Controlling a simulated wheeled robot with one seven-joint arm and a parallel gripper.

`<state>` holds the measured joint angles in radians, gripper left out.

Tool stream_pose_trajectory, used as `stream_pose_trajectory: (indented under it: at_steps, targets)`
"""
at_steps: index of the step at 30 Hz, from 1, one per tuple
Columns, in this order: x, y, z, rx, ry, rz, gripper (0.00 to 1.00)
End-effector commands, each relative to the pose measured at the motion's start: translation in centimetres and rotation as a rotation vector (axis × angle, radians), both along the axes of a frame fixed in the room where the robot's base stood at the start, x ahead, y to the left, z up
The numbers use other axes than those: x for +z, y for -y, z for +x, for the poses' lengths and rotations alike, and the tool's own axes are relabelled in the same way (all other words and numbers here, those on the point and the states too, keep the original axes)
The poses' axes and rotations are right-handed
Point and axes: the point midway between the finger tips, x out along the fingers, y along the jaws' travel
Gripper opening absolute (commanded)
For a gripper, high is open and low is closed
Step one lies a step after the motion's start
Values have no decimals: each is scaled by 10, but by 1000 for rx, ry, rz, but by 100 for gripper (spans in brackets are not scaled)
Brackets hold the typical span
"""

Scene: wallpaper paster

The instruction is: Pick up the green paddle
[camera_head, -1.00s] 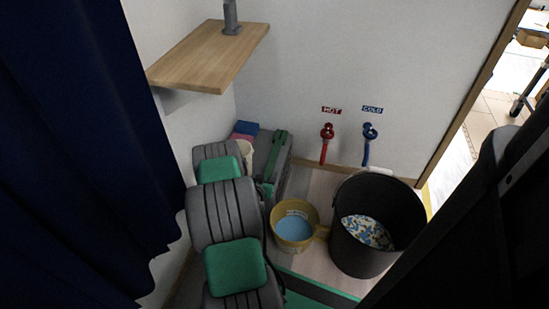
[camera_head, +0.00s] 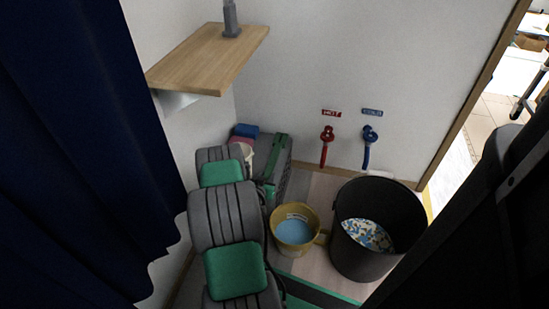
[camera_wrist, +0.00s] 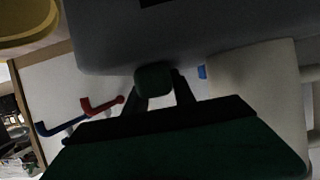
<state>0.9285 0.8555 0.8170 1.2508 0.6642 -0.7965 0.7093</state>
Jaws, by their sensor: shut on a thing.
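In the wrist view, a small dark green rounded piece, which I take to be part of the green paddle (camera_wrist: 153,79), sits between my two fingertips. My gripper (camera_wrist: 157,88) is shut on it. The rest of the paddle is hidden or too dark to tell. In the wrist view, a large grey surface lies close beyond the fingertips. In the head view, I cannot make out the fingertips or the held piece.
A yellow bucket (camera_head: 296,230) with blue liquid and a black bucket (camera_head: 350,245) holding patterned material stand on the floor. A wooden shelf (camera_head: 205,62) juts out above. A dark curtain (camera_head: 75,150) hangs left.

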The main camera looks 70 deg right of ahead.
Motion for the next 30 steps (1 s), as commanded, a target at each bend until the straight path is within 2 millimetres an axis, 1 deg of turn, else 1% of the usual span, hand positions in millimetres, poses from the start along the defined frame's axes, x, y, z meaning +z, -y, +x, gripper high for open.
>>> stream_pose_trajectory:
  at_steps: [11,14,17,19,20,26,27,30]
  targets:
    - [3,0,0,0,0,-1,0]
    - [10,1,1,0,1,-2,0]
    - [27,1,1,0,3,-4,0]
    - [42,1,1,0,3,-4,0]
    - [47,-5,-2,1,0,-1,0]
    - [104,-46,-22,2,0,-1,0]
    - [105,-60,-29,3,-3,3,0]
    - [116,-86,-42,6,-3,1,0]
